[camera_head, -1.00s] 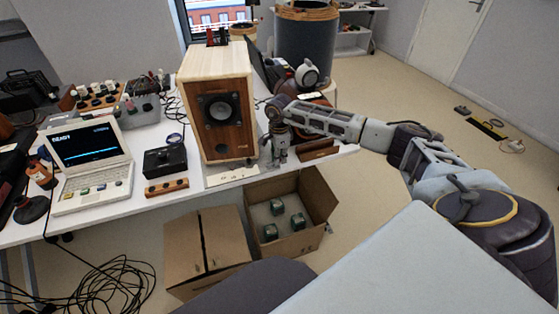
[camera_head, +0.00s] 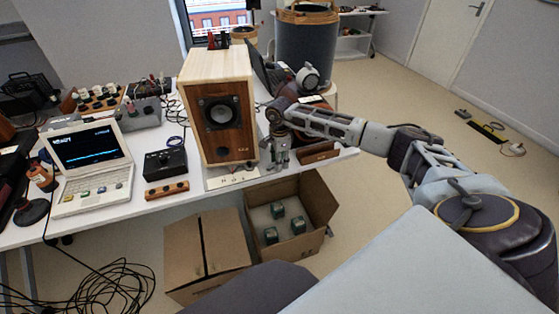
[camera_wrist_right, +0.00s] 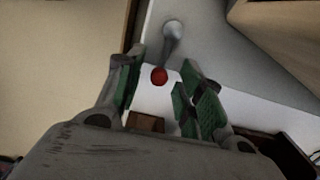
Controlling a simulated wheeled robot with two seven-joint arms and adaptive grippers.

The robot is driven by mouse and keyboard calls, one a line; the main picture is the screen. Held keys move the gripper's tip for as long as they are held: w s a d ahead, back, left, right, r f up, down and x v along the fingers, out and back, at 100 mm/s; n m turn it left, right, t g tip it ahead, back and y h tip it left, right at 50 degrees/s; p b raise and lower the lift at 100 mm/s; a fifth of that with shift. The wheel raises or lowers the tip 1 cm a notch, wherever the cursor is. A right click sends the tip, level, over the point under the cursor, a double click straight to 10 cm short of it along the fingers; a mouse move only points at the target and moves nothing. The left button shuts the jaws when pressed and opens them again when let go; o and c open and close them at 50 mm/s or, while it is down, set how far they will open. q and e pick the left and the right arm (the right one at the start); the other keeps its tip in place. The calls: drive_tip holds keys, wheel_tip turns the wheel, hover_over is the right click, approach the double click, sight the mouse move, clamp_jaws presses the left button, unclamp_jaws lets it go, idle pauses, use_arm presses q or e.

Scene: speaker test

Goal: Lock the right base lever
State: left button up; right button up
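The wooden speaker (camera_head: 222,122) stands upright on a light base plate (camera_head: 232,180) at the table's front edge. In the right wrist view, a grey metal lever (camera_wrist_right: 173,38) ends in a red ball knob (camera_wrist_right: 159,75). My right gripper (camera_head: 277,161) points down beside the speaker's right side. In the wrist view its green-padded fingers (camera_wrist_right: 163,84) are apart, with the red knob showing in the gap between them. I cannot tell whether either finger touches it. The lever is not clearly visible in the head view. My left gripper is not in view.
A brown wooden block (camera_head: 318,152) lies right of my right gripper. An open cardboard box (camera_head: 318,200) with green items stands below the table edge. A black control box (camera_head: 165,163) and a laptop (camera_head: 92,165) are left of the speaker.

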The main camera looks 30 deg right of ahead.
drive_tip(key=shift+r, duration=0.15)
wheel_tip(320, 180, up, 12)
idle(0.7)
drive_tip(key=shift+f, duration=0.2)
idle(0.4)
